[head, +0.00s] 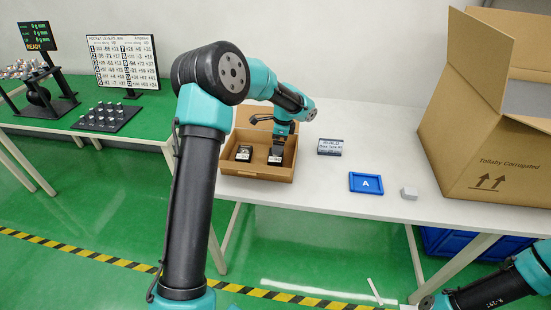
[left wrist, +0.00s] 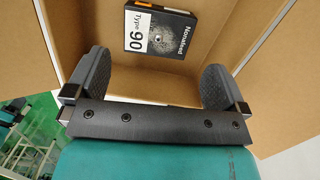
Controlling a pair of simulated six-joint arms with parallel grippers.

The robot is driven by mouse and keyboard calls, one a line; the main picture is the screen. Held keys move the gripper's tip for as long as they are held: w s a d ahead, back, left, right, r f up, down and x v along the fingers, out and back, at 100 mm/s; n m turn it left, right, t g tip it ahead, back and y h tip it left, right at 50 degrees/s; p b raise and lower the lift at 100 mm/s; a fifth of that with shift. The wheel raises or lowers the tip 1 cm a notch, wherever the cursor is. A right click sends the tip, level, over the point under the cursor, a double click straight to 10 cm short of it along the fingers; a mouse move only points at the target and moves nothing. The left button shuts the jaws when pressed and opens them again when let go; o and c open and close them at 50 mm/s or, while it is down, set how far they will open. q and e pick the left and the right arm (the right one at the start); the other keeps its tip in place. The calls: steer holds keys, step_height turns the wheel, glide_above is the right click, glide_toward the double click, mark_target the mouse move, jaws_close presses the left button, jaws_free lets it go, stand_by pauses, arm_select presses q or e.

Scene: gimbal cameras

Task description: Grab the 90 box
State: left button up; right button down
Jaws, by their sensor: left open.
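The 90 box is black with a white label reading "Type 90" in the left wrist view (left wrist: 160,33). It lies in an open cardboard tray (head: 252,172), beyond my left gripper's fingers and apart from them. In the head view, my left gripper (head: 280,143) points down into the tray over the right-hand black box (head: 275,159), which seems to be this one. The left gripper (left wrist: 157,78) is open and empty, its two dark pads spread wide. Only part of my right arm shows at the lower right; its gripper is out of view.
Another black box (head: 244,153) lies in the tray's left part. On the white table (head: 330,193) are a dark sign (head: 330,147), a blue tray marked A (head: 366,183), a small grey block (head: 409,193) and a large open carton (head: 490,150). A green table (head: 150,125) stands left.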

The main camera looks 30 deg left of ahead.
arm_select(q)
steer(key=shift+f, duration=0.7)
steer(key=shift+s+a+f, duration=0.1)
steer(key=shift+f, duration=0.75)
steer(key=shift+s+a+f, duration=0.15)
steer(key=shift+f, duration=0.75)
steer(key=shift+s+a+f, duration=0.1)
steer(key=shift+f, duration=0.75)
steer(key=shift+c, duration=0.3)
steer(key=c, duration=0.6)
steer(key=shift+r, duration=0.2)
steer(key=shift+c, duration=0.2)
step_height(320, 180, up, 10)
steer(key=shift+f, duration=0.15)
